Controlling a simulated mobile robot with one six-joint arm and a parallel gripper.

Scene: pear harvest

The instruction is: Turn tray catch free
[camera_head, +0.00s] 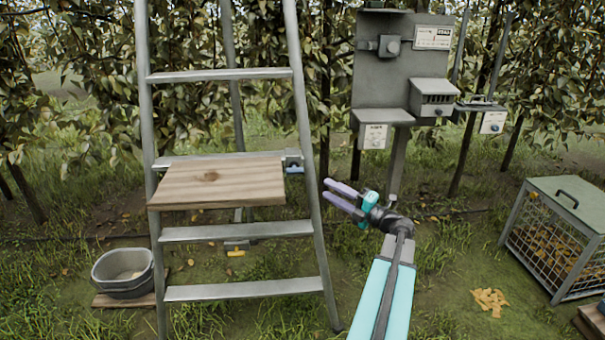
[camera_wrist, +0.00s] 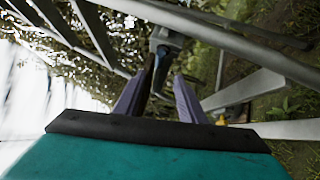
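The tray (camera_head: 215,186) is a wooden board on the stepladder, lying level. A small blue catch (camera_head: 294,170) sits at its right back edge, by a grey bracket on the ladder rail. My gripper (camera_head: 325,189) is right of the ladder's right rail, its two purple fingers apart, pointing left toward the catch with a gap between. In the wrist view the fingers (camera_wrist: 162,76) are open and empty. A grey-blue fitting (camera_wrist: 164,42), which looks like the catch, shows beyond and between the fingertips. Its exact turn is hard to tell.
The ladder's right rail (camera_head: 310,150) stands between my gripper and the tray. A grey fitting with a yellow part (camera_head: 236,251) lies lower behind the ladder. A grey post-mounted box (camera_head: 395,70) stands at the back right, a wire crate (camera_head: 560,235) at far right, a bucket (camera_head: 122,272) at left.

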